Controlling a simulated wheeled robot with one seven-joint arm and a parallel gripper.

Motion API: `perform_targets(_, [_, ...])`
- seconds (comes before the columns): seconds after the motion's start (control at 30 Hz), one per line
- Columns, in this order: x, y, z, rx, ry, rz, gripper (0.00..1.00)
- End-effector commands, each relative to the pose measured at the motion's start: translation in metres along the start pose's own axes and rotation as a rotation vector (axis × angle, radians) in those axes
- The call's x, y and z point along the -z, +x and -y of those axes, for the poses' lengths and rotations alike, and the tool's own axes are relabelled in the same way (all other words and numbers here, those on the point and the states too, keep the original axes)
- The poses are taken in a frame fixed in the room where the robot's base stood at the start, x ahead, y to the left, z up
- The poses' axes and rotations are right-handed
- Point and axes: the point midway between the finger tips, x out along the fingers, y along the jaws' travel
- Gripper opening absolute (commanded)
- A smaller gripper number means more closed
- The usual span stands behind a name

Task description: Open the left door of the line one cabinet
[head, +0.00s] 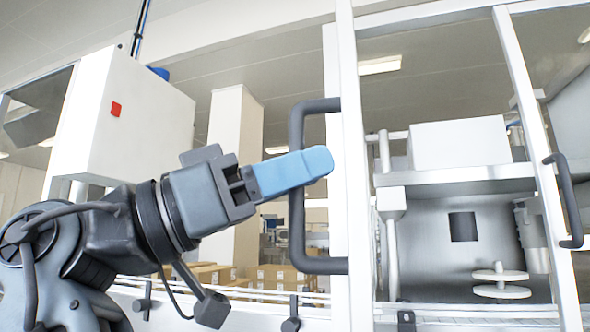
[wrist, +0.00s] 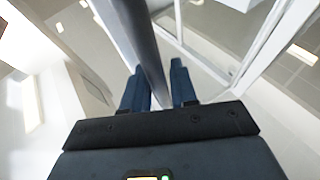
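The line one cabinet has a tall white left door frame (head: 352,200), with a dark grey C-shaped handle (head: 297,225) on it in the head view. My gripper (head: 318,162) reaches in from the left, its blue fingers across the upright bar of this handle. The far finger is hidden in the head view. I cannot tell whether the door stands slightly ajar.
A second dark handle (head: 568,200) is on the slanted white post at the right. Inside the cabinet are a white box (head: 460,142) on a shelf and white discs (head: 500,282). A white control box (head: 130,120) with a red square hangs at the left. A rail runs low in front.

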Motion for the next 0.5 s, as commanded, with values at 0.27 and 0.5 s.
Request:
perform_targets(0.27, [0.001, -0.009, 0.000, 0.001, 0.000, -0.001, 0.27])
perform_targets(0.5, [0.001, -0.047, 0.000, 0.002, -0.001, -0.002, 0.27])
